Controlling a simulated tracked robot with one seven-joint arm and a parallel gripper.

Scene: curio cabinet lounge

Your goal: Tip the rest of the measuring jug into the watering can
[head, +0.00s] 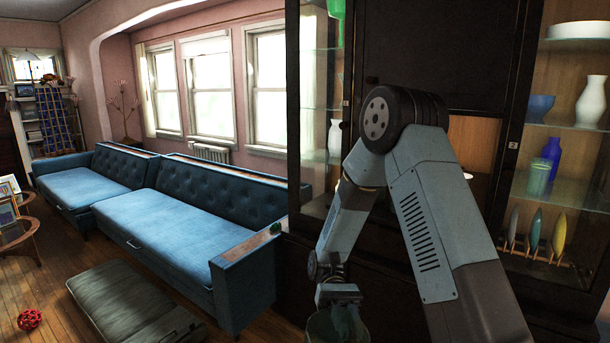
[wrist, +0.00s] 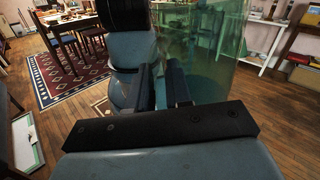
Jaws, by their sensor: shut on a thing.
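My gripper (head: 338,293) is low in the middle of the head view, in front of the dark cabinet. It is shut on a see-through greenish vessel (head: 338,326), which I take to be the measuring jug; the head view cuts off its lower part. In the wrist view the jug (wrist: 215,60) is a large clear green wall beside and beyond the fingers (wrist: 163,80). Its handle, its tilt and any contents cannot be made out. I cannot pick out the watering can in either view.
A dark cabinet (head: 400,45) with glass shelves of vases stands close behind my arm. A blue sofa (head: 185,205) is at left, with a small green object (head: 276,228) on its arm. A grey-green ottoman (head: 130,300) and red openwork ball (head: 30,319) are on the floor.

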